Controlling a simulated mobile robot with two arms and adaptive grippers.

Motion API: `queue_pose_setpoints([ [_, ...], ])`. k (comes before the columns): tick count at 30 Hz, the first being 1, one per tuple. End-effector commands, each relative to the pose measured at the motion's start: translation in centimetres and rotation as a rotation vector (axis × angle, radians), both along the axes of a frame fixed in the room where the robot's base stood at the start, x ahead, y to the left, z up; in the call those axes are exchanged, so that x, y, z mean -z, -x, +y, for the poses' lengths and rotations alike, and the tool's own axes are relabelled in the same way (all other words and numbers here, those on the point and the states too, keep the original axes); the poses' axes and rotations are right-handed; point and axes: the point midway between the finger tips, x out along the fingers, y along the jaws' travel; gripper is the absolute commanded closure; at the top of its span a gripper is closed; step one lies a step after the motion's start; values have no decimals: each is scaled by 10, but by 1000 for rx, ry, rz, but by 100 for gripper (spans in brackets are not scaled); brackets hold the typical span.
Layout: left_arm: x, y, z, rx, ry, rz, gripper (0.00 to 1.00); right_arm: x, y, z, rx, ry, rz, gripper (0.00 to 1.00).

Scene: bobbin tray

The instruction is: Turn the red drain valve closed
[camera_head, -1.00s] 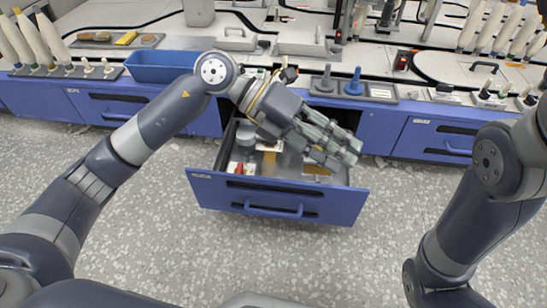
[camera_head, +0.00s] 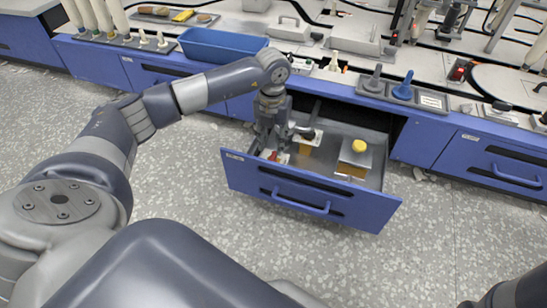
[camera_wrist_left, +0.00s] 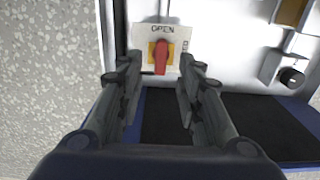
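The red drain valve (camera_head: 274,155) sits in the left part of the open blue drawer (camera_head: 308,203), partly hidden by my left gripper (camera_head: 270,148). In the left wrist view, the red handle (camera_wrist_left: 161,57) lies upright in the picture on a yellow square of a white plate (camera_wrist_left: 144,36) marked OPEN. My left gripper, also in the left wrist view (camera_wrist_left: 160,72), is open, with one finger on each side of the handle's line. The handle shows between and just beyond the fingertips. I cannot tell whether they touch it. My right gripper is out of view.
A black knob (camera_wrist_left: 291,77) is right of the valve in the wrist view. The drawer front stands close to my gripper. Above are a blue bin (camera_head: 218,46) and a blue-handled tool (camera_head: 403,88).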

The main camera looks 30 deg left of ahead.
Motion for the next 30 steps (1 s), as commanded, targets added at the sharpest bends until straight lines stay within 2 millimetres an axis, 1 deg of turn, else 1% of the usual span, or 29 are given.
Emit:
queue_pose_setpoints([
  [1,18,1,-1,1,0,2,67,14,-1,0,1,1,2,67],
  [3,30,1,-1,1,1,2,67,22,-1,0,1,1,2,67],
  [7,47,0,-1,1,1,2,67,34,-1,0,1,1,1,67],
  [12,55,0,-1,2,2,0,67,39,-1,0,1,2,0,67],
  [19,54,0,-1,2,2,0,67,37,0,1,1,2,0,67],
  [20,54,0,-1,2,2,0,71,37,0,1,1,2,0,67],
  [21,54,0,-1,2,2,0,80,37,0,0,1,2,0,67],
  [24,54,0,-1,2,2,0,100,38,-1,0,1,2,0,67],
  [30,54,0,-1,2,2,0,100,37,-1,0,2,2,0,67],
])
